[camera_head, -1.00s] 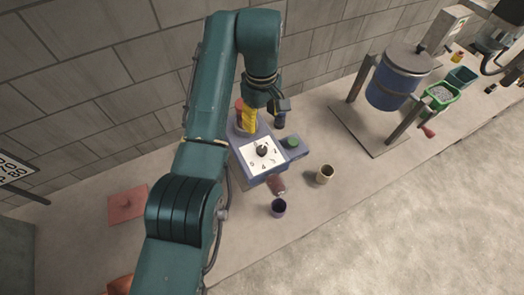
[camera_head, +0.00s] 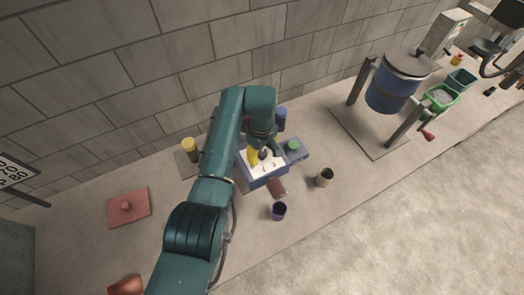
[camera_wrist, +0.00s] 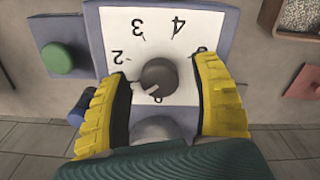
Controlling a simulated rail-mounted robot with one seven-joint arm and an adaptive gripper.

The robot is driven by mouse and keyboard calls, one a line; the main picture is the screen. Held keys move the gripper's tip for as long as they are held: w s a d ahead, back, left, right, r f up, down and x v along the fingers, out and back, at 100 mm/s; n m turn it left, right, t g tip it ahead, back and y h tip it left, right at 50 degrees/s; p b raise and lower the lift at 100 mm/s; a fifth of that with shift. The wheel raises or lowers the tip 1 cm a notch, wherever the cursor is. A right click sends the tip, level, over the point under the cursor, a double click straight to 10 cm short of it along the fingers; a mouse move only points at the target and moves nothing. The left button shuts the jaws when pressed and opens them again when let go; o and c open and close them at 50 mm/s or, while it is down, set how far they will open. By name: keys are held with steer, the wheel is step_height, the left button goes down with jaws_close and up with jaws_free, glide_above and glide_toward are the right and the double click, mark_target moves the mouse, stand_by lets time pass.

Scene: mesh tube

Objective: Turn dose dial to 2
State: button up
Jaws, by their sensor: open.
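The dose dial (camera_wrist: 158,76) is a dark round knob on a white plate (camera_wrist: 165,28) with the numbers 2, 3 and 4, seen upside down in the wrist view. A pale mark on the knob faces its lower side there; the 2 is at the upper left. My gripper (camera_wrist: 160,70) is open, with yellow-backed fingers on both sides of the knob. Contact with it cannot be told. In the head view, my gripper (camera_head: 261,153) is down over the plate (camera_head: 268,168) on the blue box, partly covering the knob.
A green button (camera_head: 293,145) sits beside the plate. A yellow-topped cylinder (camera_head: 190,147) stands left, before the wall. A blue drum (camera_head: 388,90) on a stand is right.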

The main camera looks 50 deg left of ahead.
jaws_close()
steer(key=shift+m, duration=0.4)
steer(key=m+p, duration=0.1)
steer(key=m, duration=0.2)
steer(key=shift+r, duration=0.1)
steer(key=m+p, duration=0.1)
steer(key=m, duration=0.5)
stand_by(0.4)
jaws_free()
